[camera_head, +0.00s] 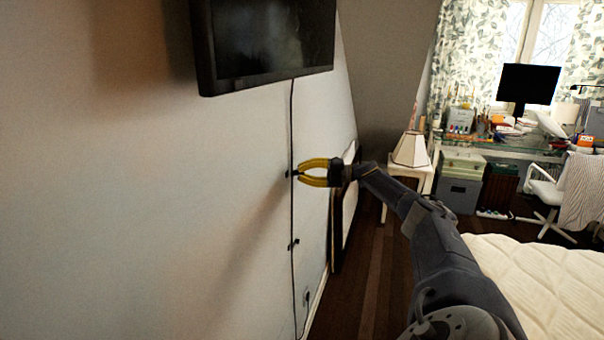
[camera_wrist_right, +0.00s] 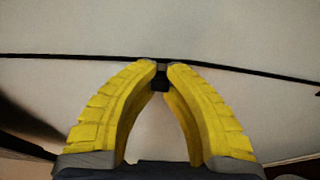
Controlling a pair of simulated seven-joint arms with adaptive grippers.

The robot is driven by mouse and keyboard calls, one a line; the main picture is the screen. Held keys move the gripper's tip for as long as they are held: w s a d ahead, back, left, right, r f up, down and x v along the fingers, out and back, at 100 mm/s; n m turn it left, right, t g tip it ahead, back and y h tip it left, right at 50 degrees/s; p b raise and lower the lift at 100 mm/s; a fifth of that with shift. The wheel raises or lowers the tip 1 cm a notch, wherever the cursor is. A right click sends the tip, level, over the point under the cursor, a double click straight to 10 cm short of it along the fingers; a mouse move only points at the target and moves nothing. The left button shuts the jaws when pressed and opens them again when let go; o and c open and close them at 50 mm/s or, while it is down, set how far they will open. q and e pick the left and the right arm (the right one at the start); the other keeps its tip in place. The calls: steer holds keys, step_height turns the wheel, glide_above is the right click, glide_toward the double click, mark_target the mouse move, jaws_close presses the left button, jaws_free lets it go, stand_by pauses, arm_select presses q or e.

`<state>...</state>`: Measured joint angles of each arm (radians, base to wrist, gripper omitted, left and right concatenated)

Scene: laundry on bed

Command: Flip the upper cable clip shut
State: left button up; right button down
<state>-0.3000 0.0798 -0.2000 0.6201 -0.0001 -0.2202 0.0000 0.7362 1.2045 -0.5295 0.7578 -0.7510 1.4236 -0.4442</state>
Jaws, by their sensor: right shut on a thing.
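The upper cable clip (camera_wrist_right: 160,84) is a small black piece on the wall, between my right gripper's fingertips in the right wrist view. In the head view the clip (camera_head: 289,174) shows at the tips of the yellow fingers. The black cable (camera_head: 292,120) hangs from the television down the wall and passes at the clip; it also crosses the right wrist view (camera_wrist_right: 60,56). My right gripper (camera_head: 297,172) is shut on the clip, its fingers bowed apart behind the tips. Whether the clip's flap is closed is too small to tell. My left gripper is not in view.
A lower cable clip (camera_head: 293,244) sits on the cable further down. A black television (camera_head: 270,45) hangs above on the wall. A lamp (camera_head: 411,149) on a white side table, a bed (camera_head: 545,275) and a cluttered desk are to the right.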

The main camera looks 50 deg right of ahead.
stand_by(0.9)
steer(key=c, duration=1.3)
jaws_free()
steer(key=v, duration=1.2)
steer(key=shift+s, duration=0.1)
